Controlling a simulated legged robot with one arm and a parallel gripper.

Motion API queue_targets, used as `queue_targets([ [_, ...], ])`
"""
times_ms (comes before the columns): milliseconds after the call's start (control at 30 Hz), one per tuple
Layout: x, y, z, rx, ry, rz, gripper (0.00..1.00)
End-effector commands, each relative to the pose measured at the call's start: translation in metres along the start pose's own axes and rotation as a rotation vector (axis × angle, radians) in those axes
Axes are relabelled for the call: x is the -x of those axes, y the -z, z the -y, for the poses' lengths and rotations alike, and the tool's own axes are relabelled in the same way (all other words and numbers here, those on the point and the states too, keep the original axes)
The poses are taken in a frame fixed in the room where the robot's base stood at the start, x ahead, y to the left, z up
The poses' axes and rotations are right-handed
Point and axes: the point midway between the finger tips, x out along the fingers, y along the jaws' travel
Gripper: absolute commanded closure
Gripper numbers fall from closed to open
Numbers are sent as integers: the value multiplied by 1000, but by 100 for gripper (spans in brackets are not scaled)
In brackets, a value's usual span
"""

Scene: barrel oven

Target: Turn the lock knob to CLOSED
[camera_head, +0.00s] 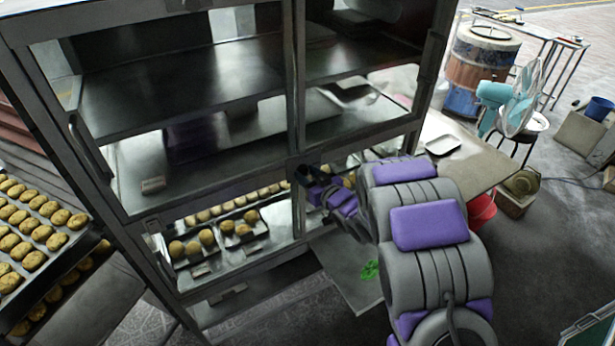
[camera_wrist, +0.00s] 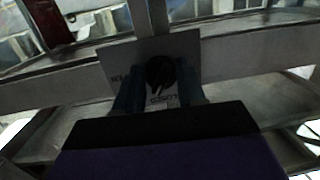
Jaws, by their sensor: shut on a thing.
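The black round lock knob (camera_wrist: 160,71) sits on a pale metal plate (camera_wrist: 118,60) in the wrist view. A pale mark on the knob points down, toward lettering that reads roughly "CLOSED" below it. Other lettering at the plate's left is partly hidden. My gripper (camera_wrist: 158,80) has one dark finger on each side of the knob and is shut on it. In the head view my gripper (camera_head: 306,178) reaches the middle post of the cabinet oven (camera_head: 298,100); the knob cannot be made out there.
The oven's glass-fronted shelves hold trays of browned buns (camera_head: 243,228) low down. A rack of buns (camera_head: 35,230) stands at the left. A table with a white tray (camera_head: 443,145), a teal fan (camera_head: 520,98) and a red bucket (camera_head: 481,210) are at the right.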

Motion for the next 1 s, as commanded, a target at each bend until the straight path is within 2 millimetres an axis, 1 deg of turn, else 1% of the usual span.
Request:
queue_targets([
  [33,0,-2,1,46,-4,7,91],
  [200,0,-2,1,205,-22,19,91],
  [500,0,-2,1,431,-50,39,91],
  [700,0,-2,2,529,-60,47,91],
  [1000,0,-1,2,590,-67,52,91],
])
